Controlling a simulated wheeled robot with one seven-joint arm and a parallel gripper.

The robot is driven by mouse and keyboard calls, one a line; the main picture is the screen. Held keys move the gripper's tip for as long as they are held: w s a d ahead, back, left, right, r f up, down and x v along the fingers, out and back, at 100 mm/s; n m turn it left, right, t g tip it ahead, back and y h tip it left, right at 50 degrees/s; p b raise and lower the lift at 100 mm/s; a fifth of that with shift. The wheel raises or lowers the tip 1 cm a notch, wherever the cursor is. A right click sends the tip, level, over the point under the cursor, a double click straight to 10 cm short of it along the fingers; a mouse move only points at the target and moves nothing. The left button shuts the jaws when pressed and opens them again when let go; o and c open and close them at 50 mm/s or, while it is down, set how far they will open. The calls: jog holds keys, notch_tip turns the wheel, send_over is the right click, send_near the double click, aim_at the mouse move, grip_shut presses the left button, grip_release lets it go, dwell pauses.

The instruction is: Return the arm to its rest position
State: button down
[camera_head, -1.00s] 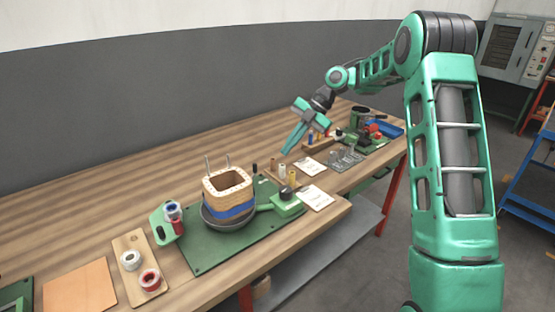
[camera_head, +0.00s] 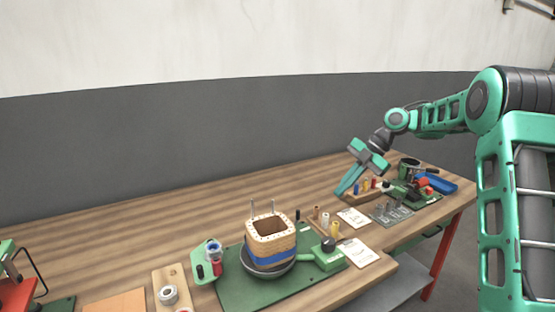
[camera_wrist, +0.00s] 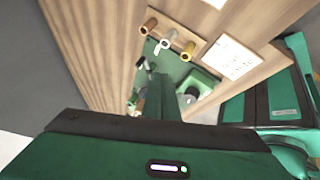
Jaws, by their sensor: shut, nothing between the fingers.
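My gripper (camera_head: 343,190) is green, shut and empty. In the head view it hangs at the end of my raised arm, above the right part of the wooden workbench (camera_head: 130,232), with its fingers pointing down and to the left. In the wrist view the shut fingers (camera_wrist: 155,85) show over the green mat.
Several small spools (camera_head: 325,222) stand on a wooden strip near the mat. White cards (camera_head: 358,252) lie beside them. A blue tray (camera_head: 437,183) and small tools sit at the bench's right end. A tape roll (camera_head: 168,295) lies at front left. The back left of the bench is clear.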

jog(key=s+d+r+m+h, duration=0.1)
jog(key=s+d+m+h, duration=0.15)
jog(key=s+m, duration=0.35)
jog(key=s+d+r+m+t+h, duration=0.1)
jog(key=s+d+m, duration=0.2)
jog(key=s+m, duration=0.3)
jog(key=s+d+r+m+h, duration=0.1)
jog(key=s+d+m, duration=0.2)
jog(key=s+m, duration=0.35)
jog(key=s+d+f+m+h, duration=0.1)
jog(key=s+d+f+m, duration=0.1)
jog(key=s+m, duration=0.5)
jog(key=s+d+f+m+g+h, duration=0.1)
jog(key=s+d+f+m, duration=0.2)
jog(key=s, duration=1.6)
jog(key=m, duration=0.4)
jog(key=shift+d, duration=0.25)
jog(key=shift+f, duration=0.1)
jog(key=shift+w+f+h, duration=0.25)
jog(key=shift+w, duration=0.35)
